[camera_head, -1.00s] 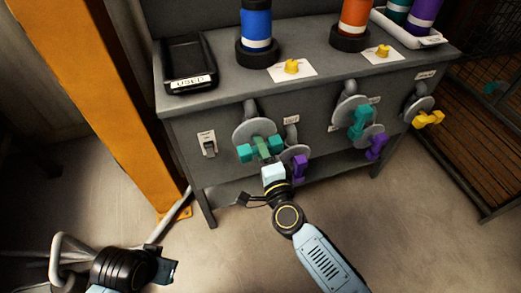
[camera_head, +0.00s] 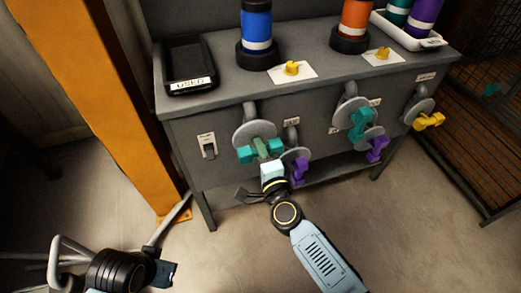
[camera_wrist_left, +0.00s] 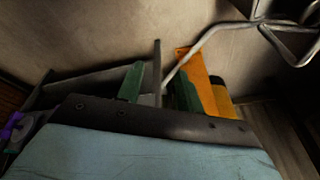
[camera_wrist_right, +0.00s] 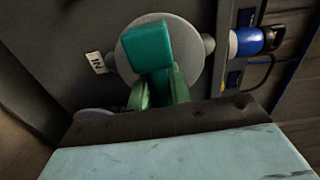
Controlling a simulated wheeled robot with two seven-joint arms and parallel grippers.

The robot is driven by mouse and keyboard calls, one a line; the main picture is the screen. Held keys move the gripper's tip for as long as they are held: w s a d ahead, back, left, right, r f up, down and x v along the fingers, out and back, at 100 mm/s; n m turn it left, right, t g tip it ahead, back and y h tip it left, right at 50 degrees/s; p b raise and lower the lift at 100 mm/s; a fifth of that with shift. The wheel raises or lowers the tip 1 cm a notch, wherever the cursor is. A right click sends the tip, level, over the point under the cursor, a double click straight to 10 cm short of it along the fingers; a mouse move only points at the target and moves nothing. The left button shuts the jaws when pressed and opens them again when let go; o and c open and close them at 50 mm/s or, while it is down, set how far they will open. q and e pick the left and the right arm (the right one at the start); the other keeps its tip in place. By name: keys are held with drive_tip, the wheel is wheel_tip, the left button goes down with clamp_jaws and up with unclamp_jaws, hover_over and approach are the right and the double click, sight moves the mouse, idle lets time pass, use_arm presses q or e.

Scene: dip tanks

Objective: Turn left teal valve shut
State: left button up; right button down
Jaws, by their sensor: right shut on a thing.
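The left teal valve (camera_head: 245,154) is on the front of the grey bench, its bar handle in front of a round grey disc. The handle lies nearly level, its right end a little higher. My right gripper (camera_head: 262,149) is shut on the middle of the handle. In the right wrist view the teal handle (camera_wrist_right: 147,46) shows beyond the green fingers (camera_wrist_right: 159,90), before the grey disc. The fingers hide part of the handle. My left gripper is low at the left, away from the bench. Its green fingers (camera_wrist_left: 158,88) are apart and empty.
A purple valve (camera_head: 300,168) sits just right of the gripped one. Another teal valve (camera_head: 361,123), a purple one (camera_head: 377,149) and a yellow one (camera_head: 428,121) are farther right. A switch (camera_head: 208,145) is at the left. An orange post (camera_head: 105,100) stands left of the bench.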

use_arm(q)
drive_tip(key=shift+r, duration=0.35)
use_arm(e)
drive_tip(key=shift+m, duration=0.3)
drive_tip(key=c, duration=1.3)
unclamp_jaws()
use_arm(q)
drive_tip(key=shift+f, duration=0.1)
use_arm(e)
drive_tip(key=shift+s, duration=0.1)
drive_tip(key=shift+s+d, duration=0.15)
drive_tip(key=shift+s, duration=0.2)
use_arm(q)
drive_tip(key=f, duration=0.1)
drive_tip(key=a+f+p, duration=0.1)
drive_tip(key=f, duration=0.1)
drive_tip(key=a+f+p, duration=0.1)
drive_tip(key=f, duration=0.1)
drive_tip(key=shift+f, duration=0.2)
use_arm(e)
drive_tip(key=v, duration=1.2)
drive_tip(key=shift+s, duration=0.2)
drive_tip(key=shift+r, duration=0.1)
